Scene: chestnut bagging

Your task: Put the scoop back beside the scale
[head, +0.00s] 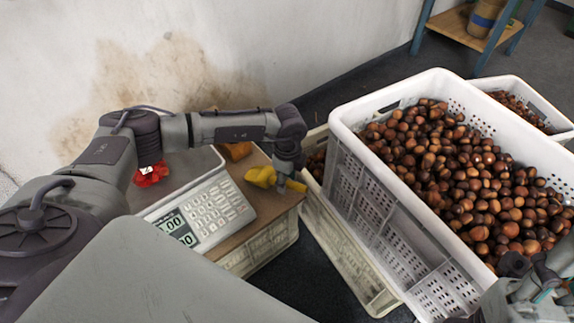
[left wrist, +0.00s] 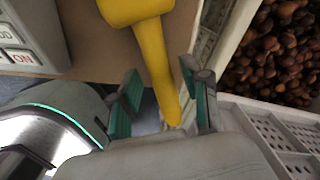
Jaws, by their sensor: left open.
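The yellow scoop (head: 262,176) lies on the brown board (head: 268,212), just right of the scale (head: 208,212). Its handle points right, past the board's edge. My left gripper (head: 287,178) is over the handle. In the left wrist view the scoop (left wrist: 152,45) has its handle running between the two teal-padded fingers of my left gripper (left wrist: 165,95); they stand apart with gaps beside the handle. The scale's edge also shows there (left wrist: 35,35). My right gripper (head: 538,278) is at the lower right, over the chestnut crate's near corner; its fingers are unclear.
A white crate (head: 385,215) full of chestnuts stands right of the board, with another crate (head: 520,88) behind it. A red item (head: 150,176) is on the scale's pan, partly behind my left arm. A wall is behind; a wooden shelf (head: 452,24) stands at the back right.

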